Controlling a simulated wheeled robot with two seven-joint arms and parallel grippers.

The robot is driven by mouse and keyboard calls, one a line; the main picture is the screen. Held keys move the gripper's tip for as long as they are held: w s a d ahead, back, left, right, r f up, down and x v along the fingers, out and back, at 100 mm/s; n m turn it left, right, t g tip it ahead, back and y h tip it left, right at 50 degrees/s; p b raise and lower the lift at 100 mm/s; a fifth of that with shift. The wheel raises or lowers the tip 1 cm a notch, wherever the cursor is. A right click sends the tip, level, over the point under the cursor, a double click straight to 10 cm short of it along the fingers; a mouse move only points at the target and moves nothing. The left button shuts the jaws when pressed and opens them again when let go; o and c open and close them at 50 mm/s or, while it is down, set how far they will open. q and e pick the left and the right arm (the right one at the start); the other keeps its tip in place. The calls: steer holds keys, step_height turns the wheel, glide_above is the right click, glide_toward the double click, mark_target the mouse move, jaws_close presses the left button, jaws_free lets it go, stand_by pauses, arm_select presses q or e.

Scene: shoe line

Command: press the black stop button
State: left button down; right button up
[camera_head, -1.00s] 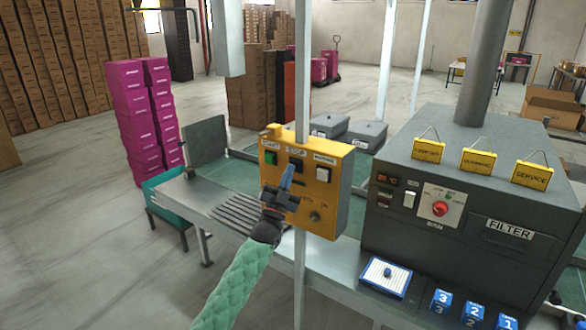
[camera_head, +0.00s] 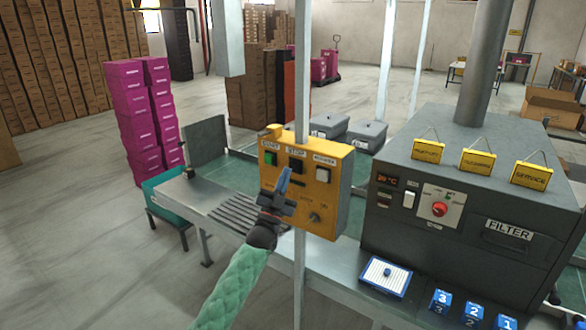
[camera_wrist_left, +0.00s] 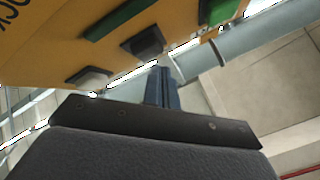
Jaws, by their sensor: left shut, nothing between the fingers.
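The yellow control box (camera_head: 338,187) is on a grey post. Its black stop button (camera_head: 296,166) sits under the STOP label, between a green button (camera_head: 270,158) and a white button (camera_head: 323,175). My left gripper (camera_head: 284,173) is shut and empty, its blue fingertips in front of the box, just below and left of the black button in the head view. In the left wrist view the fingertips (camera_wrist_left: 158,74) point at the box close to the black button (camera_wrist_left: 143,42), with a small gap visible. My right gripper is not in view.
A grey filter machine (camera_head: 400,240) with a red knob (camera_head: 439,209) stands right of the box. A blue-edged tray (camera_head: 386,294) and blue numbered blocks lie on the bench in front of it. Pink boxes (camera_head: 130,110) are stacked at the left.

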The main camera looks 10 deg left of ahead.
arm_select(q)
steer(key=s, duration=0.1)
steer(key=s+a, duration=0.1)
steer(key=s, duration=0.1)
steer(key=s+p, duration=0.1)
steer(key=shift+s+a, duration=0.35)
steer(key=shift+a, duration=0.05)
stand_by(0.6)
